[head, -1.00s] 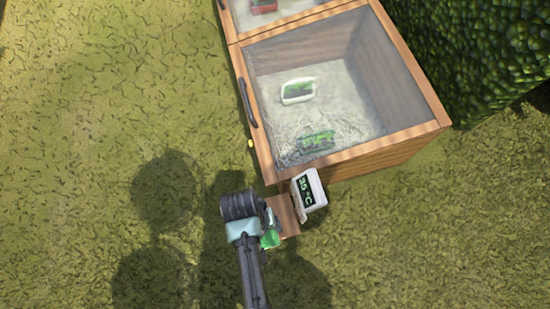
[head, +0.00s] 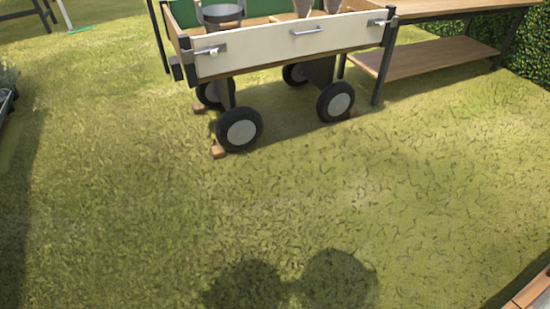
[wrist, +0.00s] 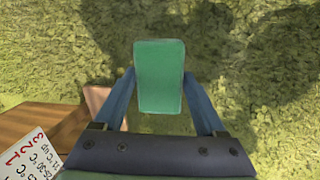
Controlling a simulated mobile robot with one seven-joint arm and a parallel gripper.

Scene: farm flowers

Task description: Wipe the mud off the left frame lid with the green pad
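The green pad (wrist: 159,90) is between the two blue fingers of my gripper (wrist: 160,74) in the wrist view. Both fingertips meet its side edges, and my gripper is shut on it above the grass. My gripper does not show in the head view now. Only a wooden corner of a frame (head: 535,290) shows at the bottom right of the head view; I cannot tell which lid it belongs to. No mud on a lid is visible now.
A wagon (head: 290,47) with black wheels stands at the top of the head view, beside a wooden table (head: 440,8) with a lower shelf. Open grass lies in front. In the wrist view a wooden post (wrist: 38,122) and a white printed sign (wrist: 32,158) are close at left.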

